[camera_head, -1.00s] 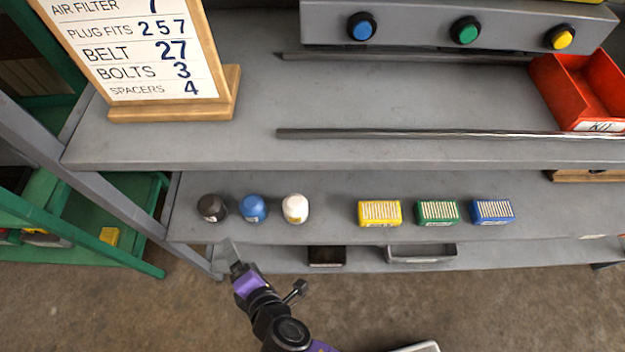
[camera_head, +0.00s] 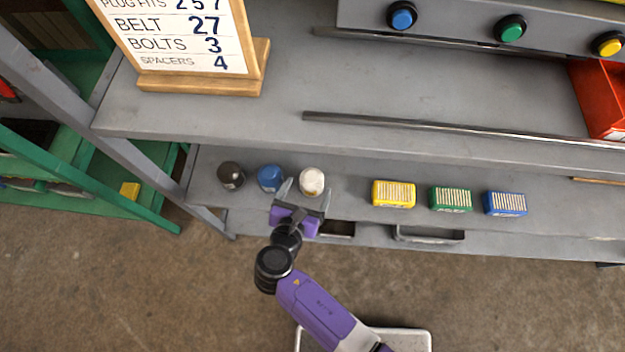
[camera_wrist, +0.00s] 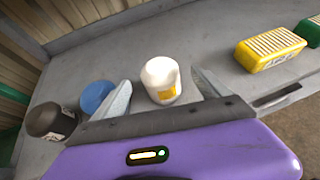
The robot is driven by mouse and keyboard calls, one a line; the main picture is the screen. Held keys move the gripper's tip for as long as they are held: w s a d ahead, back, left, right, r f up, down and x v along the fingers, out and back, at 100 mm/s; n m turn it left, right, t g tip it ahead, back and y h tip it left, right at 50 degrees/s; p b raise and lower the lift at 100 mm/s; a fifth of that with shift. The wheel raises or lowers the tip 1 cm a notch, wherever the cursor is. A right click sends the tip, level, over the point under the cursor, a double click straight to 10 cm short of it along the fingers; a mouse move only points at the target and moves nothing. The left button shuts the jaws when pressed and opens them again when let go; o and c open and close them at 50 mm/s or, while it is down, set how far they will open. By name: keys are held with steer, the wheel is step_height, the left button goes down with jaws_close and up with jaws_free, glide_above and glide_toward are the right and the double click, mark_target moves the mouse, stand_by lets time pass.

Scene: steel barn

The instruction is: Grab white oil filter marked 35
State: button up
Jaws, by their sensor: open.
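The white oil filter (camera_head: 312,181) stands upright on the lower shelf, at the right end of a row of three filters. In the wrist view the white filter (camera_wrist: 161,80) shows a yellow label patch; its number is too small to read. My gripper (camera_head: 302,188) is open, with one finger towards each side of the white filter. In the wrist view my gripper (camera_wrist: 160,92) has the filter between its fingertips, with visible gaps and no clear contact. The blue filter (camera_head: 270,178) is just left of the left finger. The dark filter (camera_head: 231,176) stands farther left.
Yellow (camera_head: 393,194), green (camera_head: 450,198) and blue (camera_head: 505,203) boxes stand right of the filters on the lower shelf (camera_head: 345,205). The upper shelf (camera_head: 400,90) overhangs behind, holding a sign (camera_head: 190,40) and a metal rod (camera_head: 450,130).

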mark_target(312, 179)
steer(key=x, duration=0.5)
steer(key=shift+w+f, duration=0.1)
steer(key=shift+w, duration=0.1)
steer(key=c, duration=1.7)
